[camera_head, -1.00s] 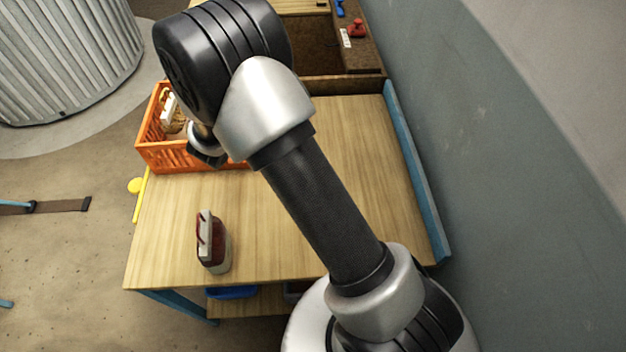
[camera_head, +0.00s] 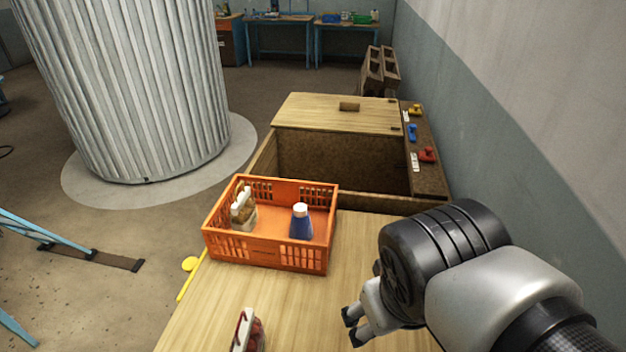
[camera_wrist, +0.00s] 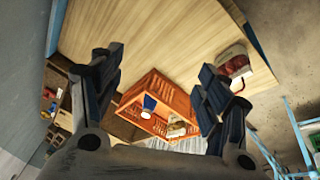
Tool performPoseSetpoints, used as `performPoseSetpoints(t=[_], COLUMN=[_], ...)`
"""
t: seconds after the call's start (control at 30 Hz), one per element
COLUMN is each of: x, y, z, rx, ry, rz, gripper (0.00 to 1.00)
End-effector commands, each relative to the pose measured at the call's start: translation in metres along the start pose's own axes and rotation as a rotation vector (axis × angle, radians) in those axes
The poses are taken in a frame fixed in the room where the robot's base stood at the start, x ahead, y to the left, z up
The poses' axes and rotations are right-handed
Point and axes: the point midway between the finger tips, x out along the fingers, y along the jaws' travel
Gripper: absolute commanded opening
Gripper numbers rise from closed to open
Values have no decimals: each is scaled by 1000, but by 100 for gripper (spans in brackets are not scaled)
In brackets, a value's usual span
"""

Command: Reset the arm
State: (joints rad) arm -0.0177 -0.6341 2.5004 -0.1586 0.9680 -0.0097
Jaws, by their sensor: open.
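My gripper (camera_head: 353,326) is at the lower right in the head view, open and empty above the wooden table (camera_head: 290,285). In the wrist view, its two dark fingers (camera_wrist: 160,62) stand wide apart with nothing between them. A sack with dark red contents and a white top strip (camera_head: 249,333) stands on the table, left of the gripper; it also shows in the wrist view (camera_wrist: 234,62). The orange crate (camera_head: 268,252) stands at the table's far left, apart from the gripper. It holds a tan sack with a white strip (camera_head: 244,212) and a blue, white-topped item (camera_head: 301,224).
Behind the table is a wooden bin (camera_head: 340,165) with a partly open lid (camera_head: 335,112). Small red, blue and yellow items lie on its right ledge (camera_head: 428,175). A wall (camera_head: 540,150) bounds the right. A ribbed grey column (camera_head: 130,90) stands left. The middle tabletop is clear.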

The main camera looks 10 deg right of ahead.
Motion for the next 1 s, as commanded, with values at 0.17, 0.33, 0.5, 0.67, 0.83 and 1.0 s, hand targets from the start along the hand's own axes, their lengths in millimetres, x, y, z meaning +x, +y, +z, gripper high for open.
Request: performPoseSetpoints(t=[0.17, 0.33, 0.5, 0.67, 0.83, 1.0], x=[-11, -12, -12, -12, -12, -12], y=[-23, -27, -27, -27, -27, -27], z=[4, 4, 4, 4, 4, 4], rx=[109, 128, 126, 125, 125, 124], ry=[89, 102, 101, 100, 100, 100], rz=[-100, -119, -118, -118, -117, -117], gripper=[69, 69, 69, 69, 69, 69])
